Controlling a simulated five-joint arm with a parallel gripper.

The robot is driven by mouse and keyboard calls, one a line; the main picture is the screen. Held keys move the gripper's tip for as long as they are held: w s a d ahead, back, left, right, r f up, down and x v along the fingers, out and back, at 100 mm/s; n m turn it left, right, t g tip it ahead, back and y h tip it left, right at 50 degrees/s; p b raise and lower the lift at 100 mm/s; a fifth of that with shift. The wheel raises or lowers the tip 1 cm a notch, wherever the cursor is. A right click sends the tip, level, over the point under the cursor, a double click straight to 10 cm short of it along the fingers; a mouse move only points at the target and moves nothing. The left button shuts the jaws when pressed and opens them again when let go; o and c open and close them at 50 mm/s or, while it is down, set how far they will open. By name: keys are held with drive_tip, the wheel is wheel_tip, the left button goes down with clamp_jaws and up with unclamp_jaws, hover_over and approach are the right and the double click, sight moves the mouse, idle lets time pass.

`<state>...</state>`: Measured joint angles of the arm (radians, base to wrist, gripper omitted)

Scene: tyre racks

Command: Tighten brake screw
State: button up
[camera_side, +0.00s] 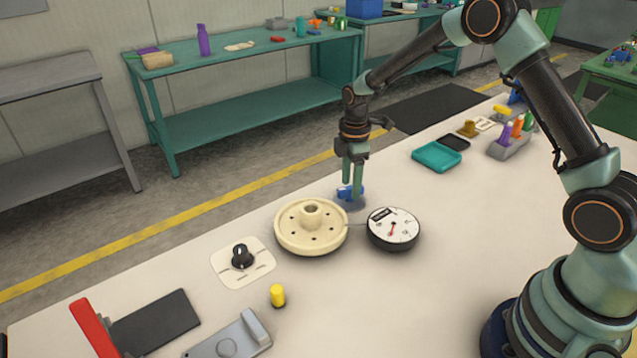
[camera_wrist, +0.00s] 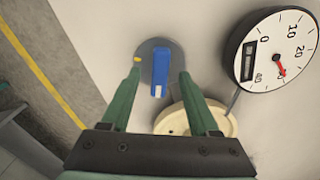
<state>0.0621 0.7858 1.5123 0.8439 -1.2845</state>
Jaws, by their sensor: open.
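A blue bar-shaped handle (camera_wrist: 161,68) sits on a grey round base with a yellow mark in the wrist view; I take it for the brake screw. In the side view the blue handle (camera_side: 345,192) is partly hidden behind my gripper. My gripper (camera_side: 352,194) points down at it. In the wrist view the fingers of my gripper (camera_wrist: 160,72) are apart, one on each side of the handle, with visible gaps. A cream wheel (camera_side: 311,234) with a raised hub lies beside it. A white-faced gauge (camera_side: 393,229) with a red needle stands to the wheel's right.
A black knob (camera_side: 243,256) on a white plate and a yellow peg (camera_side: 278,295) stand at the front left of the bench. A teal tray (camera_side: 437,155) and a holder with coloured tools (camera_side: 510,140) are at the back right. Open bench lies right of the peg.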

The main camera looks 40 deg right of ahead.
drive_tip(key=shift+f, duration=1.2)
clamp_jaws()
